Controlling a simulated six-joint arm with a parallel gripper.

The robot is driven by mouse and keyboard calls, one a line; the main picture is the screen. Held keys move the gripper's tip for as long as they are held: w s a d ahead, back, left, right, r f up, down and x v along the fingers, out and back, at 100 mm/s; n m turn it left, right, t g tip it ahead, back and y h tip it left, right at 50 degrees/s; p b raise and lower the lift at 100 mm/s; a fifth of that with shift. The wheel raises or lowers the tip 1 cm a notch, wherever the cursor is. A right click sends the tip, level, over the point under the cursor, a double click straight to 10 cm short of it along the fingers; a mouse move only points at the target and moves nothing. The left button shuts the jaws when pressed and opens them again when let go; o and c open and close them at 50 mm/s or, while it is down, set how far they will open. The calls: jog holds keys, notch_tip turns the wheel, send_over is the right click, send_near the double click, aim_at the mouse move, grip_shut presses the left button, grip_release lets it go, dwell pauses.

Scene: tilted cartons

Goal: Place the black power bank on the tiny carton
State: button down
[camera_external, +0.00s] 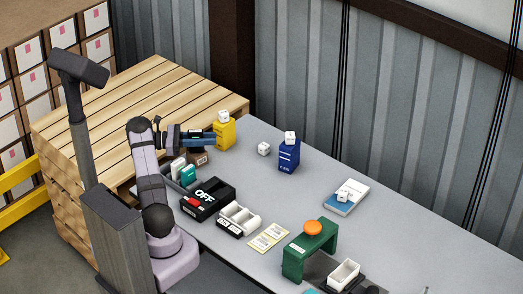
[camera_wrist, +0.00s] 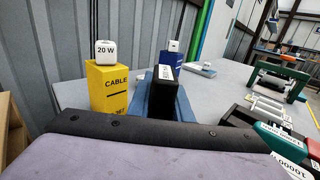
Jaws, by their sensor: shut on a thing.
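The black power bank (camera_wrist: 165,97), with a white label on its end, stands out in front of my wrist in the wrist view. My gripper (camera_external: 206,138) is shut on it, with blue fingers beside it. In the external view the power bank is small and partly hidden by the fingers. The tiny carton appears to be the small brown box (camera_external: 201,159) on the table, just below my gripper and partly covered in this view. I cannot tell whether the power bank touches it. The carton does not show in the wrist view.
A yellow carton (camera_external: 226,134) with a white cube on top stands close beside my gripper. A blue carton (camera_external: 289,156) with a cube stands farther right. Free table lies around the blue-white book (camera_external: 346,197).

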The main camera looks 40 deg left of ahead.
jog(key=shift+f, duration=0.1)
jog(key=c, duration=1.6)
grip_release()
jog(key=shift+s+a, duration=0.1)
jog(key=b+v, duration=0.2)
jog(key=v, duration=0.9)
jog(key=shift+s+a, duration=0.25)
